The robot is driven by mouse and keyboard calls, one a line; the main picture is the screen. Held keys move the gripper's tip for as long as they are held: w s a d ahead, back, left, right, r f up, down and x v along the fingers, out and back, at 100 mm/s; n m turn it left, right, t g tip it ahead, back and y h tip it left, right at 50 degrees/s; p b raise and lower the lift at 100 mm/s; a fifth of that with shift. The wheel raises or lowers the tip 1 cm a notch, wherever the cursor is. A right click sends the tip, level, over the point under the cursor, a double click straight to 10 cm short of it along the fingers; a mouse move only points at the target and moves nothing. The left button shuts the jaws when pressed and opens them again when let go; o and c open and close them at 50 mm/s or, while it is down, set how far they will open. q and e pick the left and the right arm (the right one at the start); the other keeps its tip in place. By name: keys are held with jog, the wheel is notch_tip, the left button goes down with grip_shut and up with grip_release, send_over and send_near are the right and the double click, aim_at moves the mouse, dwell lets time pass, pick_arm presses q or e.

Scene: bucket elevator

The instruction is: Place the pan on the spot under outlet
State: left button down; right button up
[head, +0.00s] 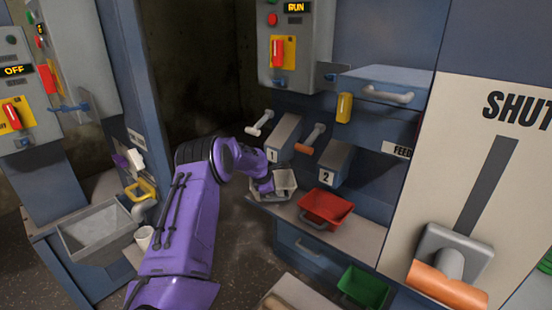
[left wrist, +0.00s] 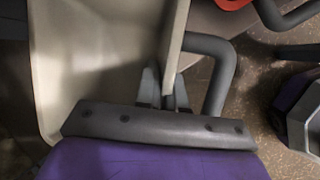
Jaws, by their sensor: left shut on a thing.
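A cream-white pan (head: 285,182) with a grey handle is below outlet 1 (head: 283,136), at the left end of the shelf (head: 358,238). My left gripper (head: 265,186) is at the pan's left side. In the left wrist view its two fingers (left wrist: 163,92) pinch the wall of the pan (left wrist: 100,50), with the grey handle (left wrist: 218,75) beside them. I cannot tell whether the pan rests on the shelf or hangs just above it. The marked spot is not visible, and the arm and pan cover part of the shelf. My right gripper is not in view.
A red pan (head: 326,206) sits on the shelf under outlet 2 (head: 333,160), close to the right of the cream pan. A green pan (head: 364,287) is lower down. A grey bin (head: 96,232) stands at left. A SHUT lever (head: 448,275) is at right.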

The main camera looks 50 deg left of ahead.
pick_arm(q)
notch_tip(320, 180, down, 4)
jog(key=shift+f+b, duration=0.1)
jog(key=shift+b, duration=0.35)
jog(key=shift+w+a+f, duration=0.1)
jog(key=shift+w, duration=0.15)
jog(key=c, duration=1.2)
grip_release()
jog(key=shift+c, duration=0.2)
